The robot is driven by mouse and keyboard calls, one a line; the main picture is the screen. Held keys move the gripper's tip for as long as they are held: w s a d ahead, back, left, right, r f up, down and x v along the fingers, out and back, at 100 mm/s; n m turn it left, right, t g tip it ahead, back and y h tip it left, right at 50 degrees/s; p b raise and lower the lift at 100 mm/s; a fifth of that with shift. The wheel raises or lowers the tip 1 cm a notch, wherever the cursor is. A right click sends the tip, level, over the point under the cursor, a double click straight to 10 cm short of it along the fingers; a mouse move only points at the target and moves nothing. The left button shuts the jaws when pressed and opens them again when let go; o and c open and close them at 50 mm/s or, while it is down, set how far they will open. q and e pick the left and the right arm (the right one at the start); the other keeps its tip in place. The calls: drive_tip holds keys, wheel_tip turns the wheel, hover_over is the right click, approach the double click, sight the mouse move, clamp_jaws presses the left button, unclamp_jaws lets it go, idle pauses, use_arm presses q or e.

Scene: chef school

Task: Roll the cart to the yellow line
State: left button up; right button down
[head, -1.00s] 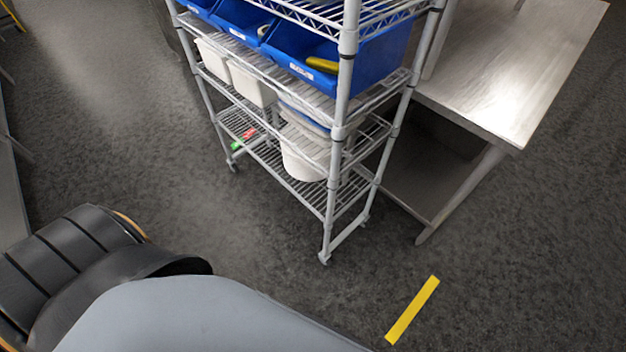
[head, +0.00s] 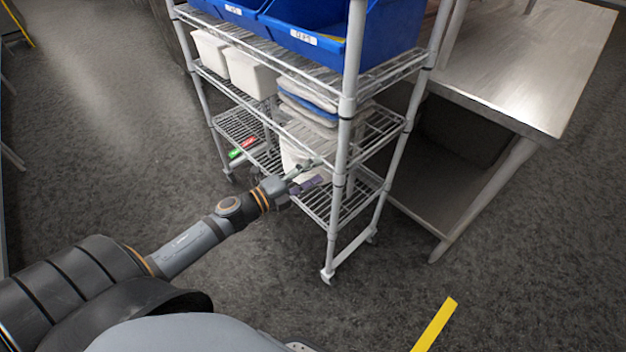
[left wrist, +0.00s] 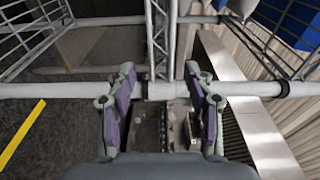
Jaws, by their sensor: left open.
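The cart is a grey wire shelving rack (head: 347,100) on casters, standing upright in the middle of the head view. The yellow line (head: 433,326) is a short strip on the floor, to the right of and nearer than the cart's front caster; it also shows in the left wrist view (left wrist: 22,133). My left gripper (head: 318,171) is open beside the cart's near post, at lower-shelf height. In the left wrist view a cart post (left wrist: 60,91) crosses behind or between the open fingers (left wrist: 160,80); contact cannot be told. My right gripper is out of view.
Blue bins (head: 310,40), white tubs (head: 248,72) and a stack of lidded containers (head: 308,100) sit on the cart. A steel table (head: 520,70) stands close at the cart's right. The dark floor left of the cart is clear.

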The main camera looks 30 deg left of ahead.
sight(326, 165)
use_arm(q)
drive_tip(key=shift+d+r, duration=0.15)
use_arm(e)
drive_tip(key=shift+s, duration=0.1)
use_arm(q)
drive_tip(key=shift+w+d+r+p, duration=0.25)
drive_tip(key=shift+w+p, duration=0.3)
drive_tip(key=shift+w, duration=0.1)
drive_tip(key=p+x, duration=0.1)
drive_tip(key=x, duration=0.3)
drive_tip(key=shift+d+p, duration=0.1)
drive_tip(key=shift+p, duration=0.2)
drive_tip(key=shift+f+x, duration=0.2)
drive_tip(key=shift+x, duration=2.3)
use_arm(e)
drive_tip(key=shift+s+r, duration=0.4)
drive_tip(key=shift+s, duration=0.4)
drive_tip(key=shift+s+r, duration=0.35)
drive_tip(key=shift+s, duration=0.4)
use_arm(q)
clamp_jaws()
